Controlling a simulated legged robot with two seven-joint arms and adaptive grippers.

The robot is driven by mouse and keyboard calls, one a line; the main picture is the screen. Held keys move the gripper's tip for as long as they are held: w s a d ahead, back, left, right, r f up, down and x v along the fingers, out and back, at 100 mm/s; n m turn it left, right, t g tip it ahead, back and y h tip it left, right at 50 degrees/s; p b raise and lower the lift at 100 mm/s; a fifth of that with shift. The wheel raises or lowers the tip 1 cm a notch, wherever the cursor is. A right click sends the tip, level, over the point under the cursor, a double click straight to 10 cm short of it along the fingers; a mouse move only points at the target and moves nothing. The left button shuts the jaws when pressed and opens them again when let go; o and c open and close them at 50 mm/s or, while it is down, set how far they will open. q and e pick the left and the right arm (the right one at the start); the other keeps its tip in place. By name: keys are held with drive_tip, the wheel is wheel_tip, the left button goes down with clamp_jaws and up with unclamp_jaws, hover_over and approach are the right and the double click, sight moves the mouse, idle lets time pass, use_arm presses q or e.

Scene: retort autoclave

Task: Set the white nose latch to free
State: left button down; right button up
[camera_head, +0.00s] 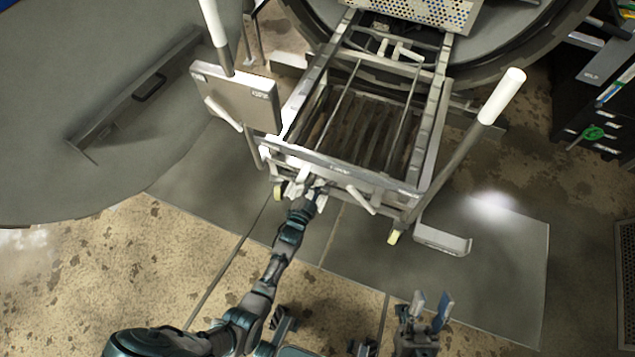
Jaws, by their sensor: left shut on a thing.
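The transfer cart (340,172) stands in front of the round autoclave opening. My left gripper (312,190) is at the near end of the cart, just below its front bar. It is shut on a small white part, which appears to be the white nose latch (293,189). The fingers hide much of this part, so its exact position cannot be told. A separate white lever (361,200) slants down from the front bar, to the right of the gripper. My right gripper (432,312) is low in the picture, away from the cart, with its fingers apart and empty.
White-topped posts rise at the cart's left (215,22) and right (502,96). A panel (240,96) with a white handle is at its left. The large round door (80,120) fills the upper left. A perforated basket (425,8) sits in the opening. Floor nearby is clear.

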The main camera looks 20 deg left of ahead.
use_arm(q)
drive_tip(key=shift+s+d+f, duration=0.1)
drive_tip(key=shift+s+f, duration=0.05)
drive_tip(key=shift+f, duration=0.15)
drive_tip(key=c, duration=1)
unclamp_jaws()
drive_tip(key=shift+o, duration=0.2)
drive_tip(key=shift+d+r, duration=0.1)
drive_tip(key=s, duration=1.1)
drive_tip(key=shift+s+a, duration=0.2)
drive_tip(key=shift+s, duration=0.15)
